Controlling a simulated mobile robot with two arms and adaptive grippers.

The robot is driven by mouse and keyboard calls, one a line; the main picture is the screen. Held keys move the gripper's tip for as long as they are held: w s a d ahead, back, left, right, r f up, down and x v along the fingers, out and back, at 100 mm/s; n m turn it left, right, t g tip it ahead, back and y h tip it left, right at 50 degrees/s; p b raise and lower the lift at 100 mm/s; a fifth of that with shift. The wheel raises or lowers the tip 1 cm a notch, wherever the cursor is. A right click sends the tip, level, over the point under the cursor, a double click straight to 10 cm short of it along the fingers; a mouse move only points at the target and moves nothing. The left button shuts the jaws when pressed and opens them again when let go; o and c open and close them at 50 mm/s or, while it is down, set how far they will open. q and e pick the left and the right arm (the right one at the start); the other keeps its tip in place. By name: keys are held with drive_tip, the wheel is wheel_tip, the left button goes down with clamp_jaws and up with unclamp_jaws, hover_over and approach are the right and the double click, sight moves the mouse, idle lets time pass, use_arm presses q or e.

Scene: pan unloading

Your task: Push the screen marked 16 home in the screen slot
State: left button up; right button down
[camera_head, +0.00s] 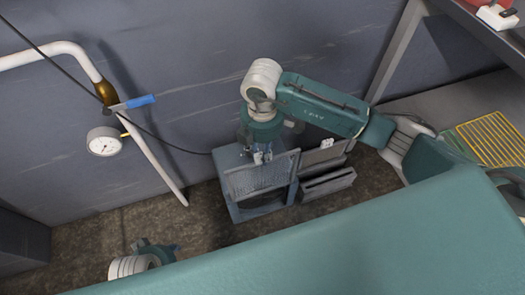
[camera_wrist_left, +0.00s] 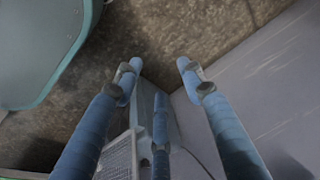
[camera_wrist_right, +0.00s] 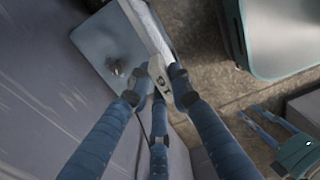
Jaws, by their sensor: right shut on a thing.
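A grey mesh screen (camera_head: 262,178) stands upright at the front of a blue-grey box (camera_head: 236,208) on the floor by the wall. My right gripper (camera_head: 262,155) is above it, shut on the pale tab at its top edge. In the right wrist view, the fingers (camera_wrist_right: 158,88) close around this tab, and the screen (camera_wrist_right: 146,24) shows nearly edge-on. No number is readable. How deep it sits in the slot cannot be told. My left gripper is open and empty in the left wrist view (camera_wrist_left: 157,75); the head view shows only part of that arm.
Beside the box on the right stand a grey panel with a pale tab (camera_head: 324,157) and a low grey slotted holder (camera_head: 328,182). A pipe with a gauge (camera_head: 104,141) and a blue-handled valve (camera_head: 140,101) runs along the wall at left. A yellow rack (camera_head: 490,139) is at far right.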

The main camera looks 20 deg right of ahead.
use_arm(q)
drive_tip(key=shift+r+b, duration=0.6)
drive_tip(key=shift+r, duration=1.65)
use_arm(e)
drive_tip(key=shift+f, duration=1.05)
use_arm(q)
drive_tip(key=shift+b+v, duration=0.5)
drive_tip(key=shift+v, duration=1.35)
use_arm(e)
drive_tip(key=shift+f, duration=0.8)
use_arm(q)
drive_tip(key=shift+s+a+r+t+b, duration=0.15)
drive_tip(key=shift+r+b, duration=0.15)
drive_tip(key=shift+b, duration=0.15)
drive_tip(key=shift+s+r+t+b, duration=0.15)
drive_tip(key=shift+r+b, duration=0.1)
drive_tip(key=shift+b, duration=0.15)
use_arm(e)
drive_tip(key=shift+f, duration=1.35)
use_arm(q)
drive_tip(key=shift+w, duration=0.3)
use_arm(e)
drive_tip(key=shift+f, duration=0.15)
